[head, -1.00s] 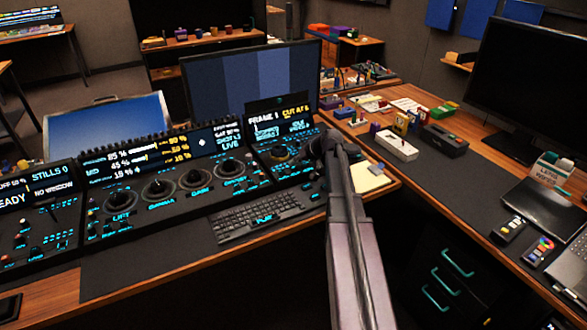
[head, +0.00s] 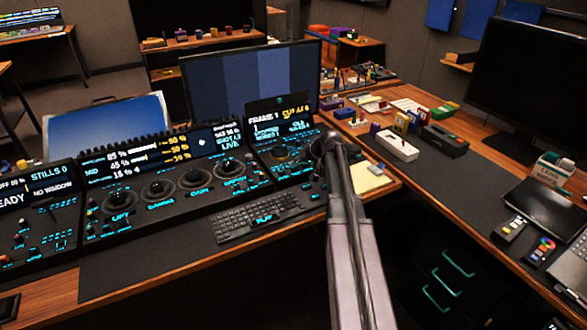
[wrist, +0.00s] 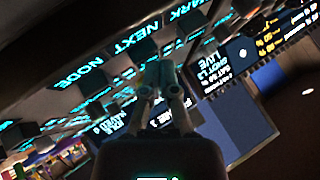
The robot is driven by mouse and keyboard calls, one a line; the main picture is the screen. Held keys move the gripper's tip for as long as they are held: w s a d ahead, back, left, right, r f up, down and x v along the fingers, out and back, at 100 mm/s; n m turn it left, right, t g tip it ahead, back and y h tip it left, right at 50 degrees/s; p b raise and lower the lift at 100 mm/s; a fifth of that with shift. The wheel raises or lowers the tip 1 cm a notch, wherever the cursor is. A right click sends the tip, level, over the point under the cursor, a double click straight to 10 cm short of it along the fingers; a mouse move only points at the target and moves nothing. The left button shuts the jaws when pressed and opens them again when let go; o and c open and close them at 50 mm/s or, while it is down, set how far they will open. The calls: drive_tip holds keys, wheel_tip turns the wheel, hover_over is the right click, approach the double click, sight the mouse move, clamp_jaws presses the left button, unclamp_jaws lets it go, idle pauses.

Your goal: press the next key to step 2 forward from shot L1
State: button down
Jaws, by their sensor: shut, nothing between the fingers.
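The right control panel (head: 290,172) stands on the desk, with a small screen (head: 279,115) that reads FRAME 1 at its upper left. In the wrist view, dark keys with glowing cyan labels run diagonally. One label reads NEXT (wrist: 137,37), with NODE (wrist: 88,75) beside it. My gripper (wrist: 160,74) is shut and empty, its fingertips over the key area near these labels. I cannot tell whether they touch a key. In the head view my arm covers the panel's right end and hides the fingertips.
The middle panel (head: 160,190) has several trackballs and a wide screen (head: 150,158) whose right part reads LIVE. A keyboard (head: 258,218) lies in front. A monitor (head: 250,80) stands behind. A yellow notepad (head: 370,178) and a white box (head: 397,145) lie right of my arm.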

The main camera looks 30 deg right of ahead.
drive_tip(key=shift+f, duration=0.2)
drive_tip(key=shift+r, duration=0.2)
idle(0.5)
drive_tip(key=shift+r+p, duration=0.75)
drive_tip(key=shift+r+p, duration=2.5)
drive_tip(key=shift+p, duration=0.05)
drive_tip(key=s+a+r+g+h+p, duration=0.1)
drive_tip(key=s+a+g+h+p, duration=0.1)
drive_tip(key=s+a, duration=0.9)
drive_tip(key=s+a+r+n+g+h+p, duration=0.1)
drive_tip(key=s+a+g+h+p, duration=0.2)
drive_tip(key=s+a, duration=0.9)
drive_tip(key=s+g+p, duration=0.2)
drive_tip(key=p, duration=0.1)
drive_tip(key=shift+s+a+r+h, duration=0.25)
drive_tip(key=shift+h, duration=0.05)
